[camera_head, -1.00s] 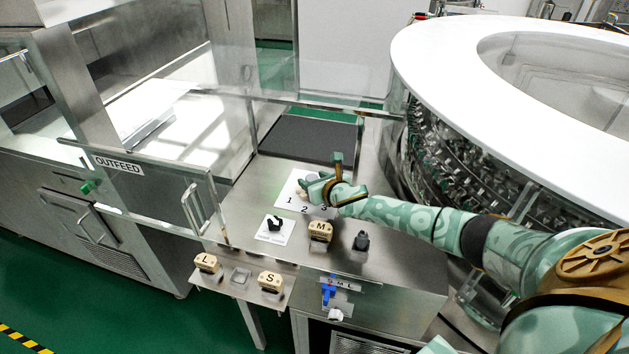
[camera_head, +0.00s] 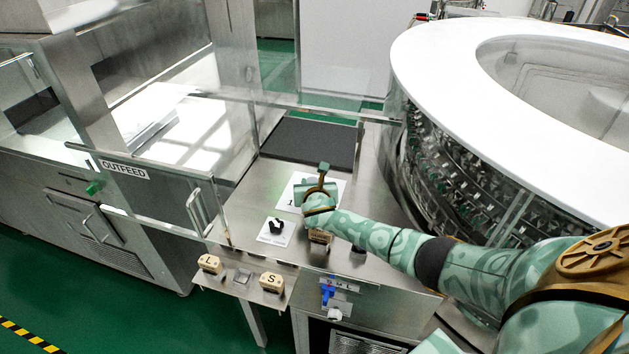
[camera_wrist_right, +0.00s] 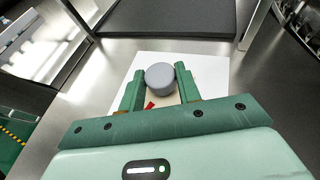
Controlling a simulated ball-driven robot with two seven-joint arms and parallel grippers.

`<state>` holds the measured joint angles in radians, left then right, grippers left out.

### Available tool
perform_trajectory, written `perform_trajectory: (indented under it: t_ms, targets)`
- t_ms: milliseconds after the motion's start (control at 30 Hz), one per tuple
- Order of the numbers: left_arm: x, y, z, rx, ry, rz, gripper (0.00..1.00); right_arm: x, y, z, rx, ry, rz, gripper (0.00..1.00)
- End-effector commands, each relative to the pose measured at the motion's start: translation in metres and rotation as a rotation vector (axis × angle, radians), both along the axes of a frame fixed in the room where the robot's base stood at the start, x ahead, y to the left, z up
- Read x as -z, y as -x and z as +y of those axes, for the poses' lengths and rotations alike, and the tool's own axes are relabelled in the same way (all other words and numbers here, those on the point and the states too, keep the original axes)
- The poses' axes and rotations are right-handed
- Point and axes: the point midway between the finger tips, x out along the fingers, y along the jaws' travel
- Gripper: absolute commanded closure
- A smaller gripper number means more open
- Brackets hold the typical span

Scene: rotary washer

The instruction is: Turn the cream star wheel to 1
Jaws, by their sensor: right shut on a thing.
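The cream star wheel (camera_wrist_right: 166,98) shows in the right wrist view as a small cream patch under a round grey cap (camera_wrist_right: 160,77). A red mark (camera_wrist_right: 150,105) shows beside the cream patch. My right gripper (camera_wrist_right: 160,80) is shut on the wheel, with one green finger on each side of the cap. In the head view my right gripper (camera_head: 307,190) is over the white number plate (camera_head: 287,193) and hides the wheel. The 1 shows on the plate; the 2 and 3 are covered. My left gripper is not in view.
A black knob (camera_head: 277,227) on its own white plate stands in front of the wheel's plate. Cream blocks L (camera_head: 209,263) and S (camera_head: 271,282) sit on the front ledge. The outfeed guard (camera_head: 145,180) stands left, the rotary washer (camera_head: 470,160) right.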

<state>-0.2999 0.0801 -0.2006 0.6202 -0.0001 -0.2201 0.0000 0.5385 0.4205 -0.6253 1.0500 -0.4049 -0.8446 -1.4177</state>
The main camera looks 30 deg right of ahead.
Motion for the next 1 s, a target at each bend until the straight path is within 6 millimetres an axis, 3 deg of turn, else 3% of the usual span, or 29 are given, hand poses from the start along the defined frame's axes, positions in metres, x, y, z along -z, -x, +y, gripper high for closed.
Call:
perform_trajectory:
  t_ms: [500,1000]
  targets:
    - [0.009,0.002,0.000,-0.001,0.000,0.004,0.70,0.002,-0.004,0.005,0.326,-0.001,0.000,0.89]
    - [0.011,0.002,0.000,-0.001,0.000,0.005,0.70,0.000,-0.004,0.005,0.386,0.000,0.000,0.89]
